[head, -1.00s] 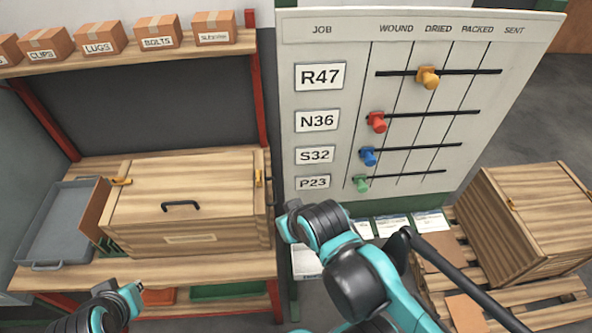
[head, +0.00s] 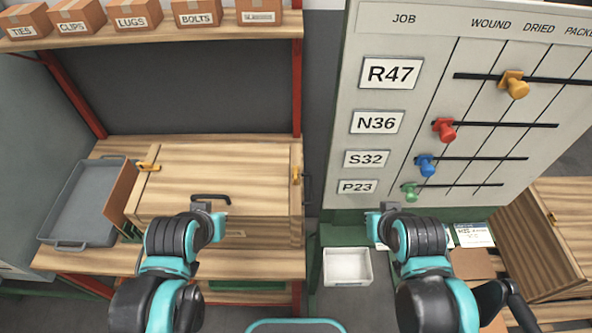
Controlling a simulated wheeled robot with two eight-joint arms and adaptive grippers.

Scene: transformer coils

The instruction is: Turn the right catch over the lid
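A wooden crate with a plank lid (head: 225,165) stands on the bench, its lid down. The right catch (head: 296,175) is a small yellow piece at the lid's right edge, pointing along that edge rather than across the lid. The left catch (head: 148,166) is yellow and lies crosswise at the lid's left edge. A black handle (head: 211,197) is at the lid's front. My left gripper (head: 214,215) is in front of the handle in the picture and hides part of the crate front. My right gripper (head: 381,220) is right of the crate, before the board. Neither finger opening is clear.
A grey tray (head: 85,232) lies left of the crate. The job board (head: 372,105) with coloured pegs stands to the right. A white bin (head: 347,267) is below it. Another wooden crate (head: 560,235) is at far right. Labelled boxes line the shelf (head: 150,37) above.

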